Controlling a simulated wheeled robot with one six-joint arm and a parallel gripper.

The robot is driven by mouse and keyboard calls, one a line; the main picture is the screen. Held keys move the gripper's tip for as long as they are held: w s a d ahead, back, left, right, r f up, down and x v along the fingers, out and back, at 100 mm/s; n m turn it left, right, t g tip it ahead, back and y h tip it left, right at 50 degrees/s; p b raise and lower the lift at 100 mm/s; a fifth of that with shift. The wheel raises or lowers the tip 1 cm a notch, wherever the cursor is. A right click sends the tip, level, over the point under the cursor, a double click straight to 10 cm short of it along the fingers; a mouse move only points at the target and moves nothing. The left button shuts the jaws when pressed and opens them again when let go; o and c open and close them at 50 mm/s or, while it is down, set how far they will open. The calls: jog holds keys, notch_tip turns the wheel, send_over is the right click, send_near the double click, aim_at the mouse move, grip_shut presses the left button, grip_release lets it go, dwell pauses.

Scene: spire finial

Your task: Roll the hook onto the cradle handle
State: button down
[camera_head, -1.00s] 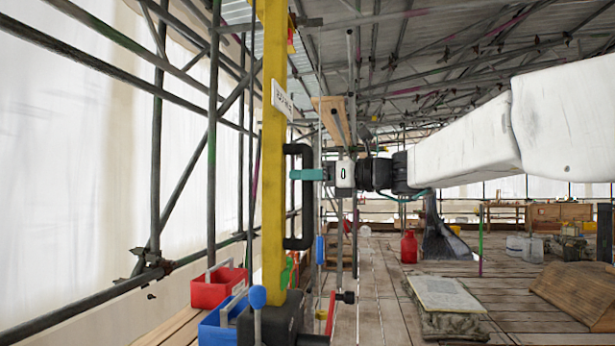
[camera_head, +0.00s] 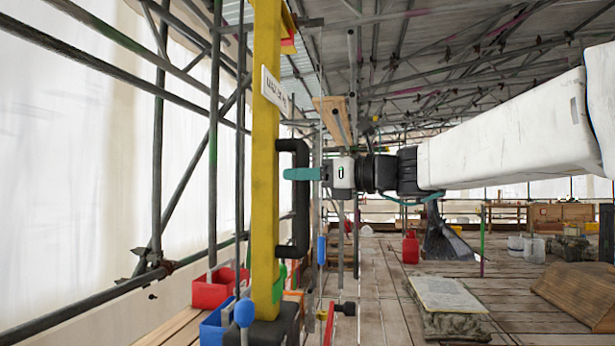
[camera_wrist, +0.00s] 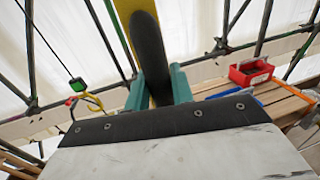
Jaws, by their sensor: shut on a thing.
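A yellow post (camera_head: 265,190) stands upright left of centre in the head view, with a black D-shaped handle (camera_head: 302,205) on its right side. My gripper (camera_head: 302,174) has its teal fingers on the upper part of this handle. In the wrist view, the teal fingers (camera_wrist: 160,85) sit on both sides of the black handle bar, with the yellow post behind it. A small yellow hook-like piece (camera_wrist: 95,103) shows left of the fingers in the wrist view, apart from them. I cannot tell which part is the cradle handle.
Red bin (camera_head: 212,290) and blue bin (camera_head: 215,328) stand on planks left of the post. A blue-knobbed lever (camera_head: 244,313) stands by the post's black base. Scaffold tubes line the left. The plank floor holds a stone slab (camera_head: 445,295) and a red can (camera_head: 410,248).

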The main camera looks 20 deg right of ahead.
jog(key=s+a, duration=0.4)
jog(key=s, duration=0.3)
jog(key=shift+s+a, duration=0.2)
jog(key=shift+s, duration=0.1)
jog(key=c, duration=1.3)
grip_release()
jog(key=shift+o, duration=0.2)
jog(key=v, duration=0.8)
